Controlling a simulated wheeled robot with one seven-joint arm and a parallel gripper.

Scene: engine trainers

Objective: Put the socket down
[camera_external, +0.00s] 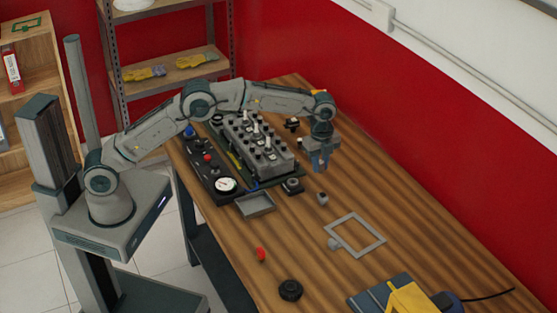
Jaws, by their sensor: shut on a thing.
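My gripper (319,166) points down above the wooden table, just right of the engine trainer. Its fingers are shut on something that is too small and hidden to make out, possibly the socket. A small grey cylindrical piece (322,198) shows just below the fingers, with a visible gap between; I cannot tell if it is a socket. A dark round piece with a light centre (293,186) sits to the left of it, by the trainer's corner.
The engine block (262,160) with upright parts stands left of my gripper, beside a black gauge panel (226,185). A grey tray (255,205), a grey square frame (372,249), a red piece (260,254), a black round part (290,290) and a blue-yellow case (365,300) lie nearer. Bare wood lies between them.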

